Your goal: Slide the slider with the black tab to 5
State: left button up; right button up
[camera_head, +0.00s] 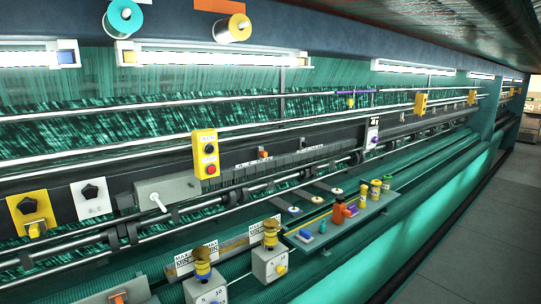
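I cannot make out for certain a slider with a black tab. A long dark strip with pale marks (284,160) runs along the machine in the middle, with an orange tab (263,154) at its upper edge. Small grey boxes stand at the lower front; one (205,290) bears the marks 5 and 10, and another (270,264) has a yellow knob. A grey box with an orange part (118,298) is cut off by the bottom edge. Neither of my grippers is in view.
A yellow button box (205,154) and a grey box with a white lever (168,194) stick out from the machine. A grey shelf (322,238) holds bottles and small items. Horizontal rails cross the front. Clear floor (470,215) lies at the right.

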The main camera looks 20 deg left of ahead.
aim_at(303, 144)
jog(key=i, duration=2.15)
jog(key=z, duration=0.3)
